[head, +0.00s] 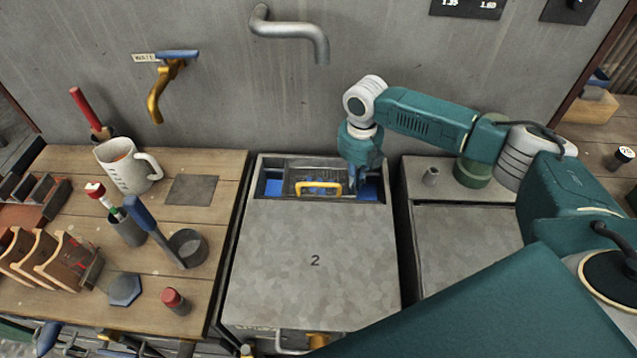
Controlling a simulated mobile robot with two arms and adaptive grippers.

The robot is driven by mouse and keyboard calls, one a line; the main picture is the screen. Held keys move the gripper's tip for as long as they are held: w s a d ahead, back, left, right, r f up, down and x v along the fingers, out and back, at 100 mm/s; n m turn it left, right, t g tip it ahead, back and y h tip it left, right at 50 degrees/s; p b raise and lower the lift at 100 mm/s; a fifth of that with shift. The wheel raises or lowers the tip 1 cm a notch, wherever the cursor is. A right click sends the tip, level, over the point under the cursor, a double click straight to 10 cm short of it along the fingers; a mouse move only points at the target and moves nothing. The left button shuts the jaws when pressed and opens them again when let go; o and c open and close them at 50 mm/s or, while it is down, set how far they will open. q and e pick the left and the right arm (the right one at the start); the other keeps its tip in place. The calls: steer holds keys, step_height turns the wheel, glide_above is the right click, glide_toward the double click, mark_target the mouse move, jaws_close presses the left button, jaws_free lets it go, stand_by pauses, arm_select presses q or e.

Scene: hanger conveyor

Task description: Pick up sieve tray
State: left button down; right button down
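The sieve tray (307,176) sits in the opening at the back of the grey metal tank (315,285) marked 2. It looks like a dark wire frame with a yellow handle (320,188) on its near side. Blue surfaces show in the opening on either side of it. My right gripper (360,181) points down over the right end of the opening, just right of the tray and its handle. Its fingertips are too small and hidden to tell whether they are open or touch the tray. My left gripper is out of view.
A grey pipe spout (292,32) juts from the wall above the tank. The tank's lid is clear.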

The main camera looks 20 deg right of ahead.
stand_by(0.4)
steer(key=shift+s+r+b, duration=0.1)
steer(key=shift+r+b, duration=0.3)
steer(key=shift+b, duration=0.1)
step_height(320, 180, up, 6)
steer(key=shift+r+b, duration=0.1)
steer(key=shift+b, duration=0.5)
steer(key=s+a+b, duration=0.1)
steer(key=s+a, duration=0.2)
steer(key=s, duration=0.3)
steer(key=s+a, duration=0.2)
steer(key=s, duration=0.4)
steer(key=s+a+b, duration=0.1)
steer(key=s+a, duration=0.2)
steer(key=s, duration=0.2)
steer(key=shift+s+a+b, duration=0.3)
steer(key=shift+s+b, duration=0.05)
steer(key=shift+s, duration=0.05)
steer(key=shift+r, duration=0.1)
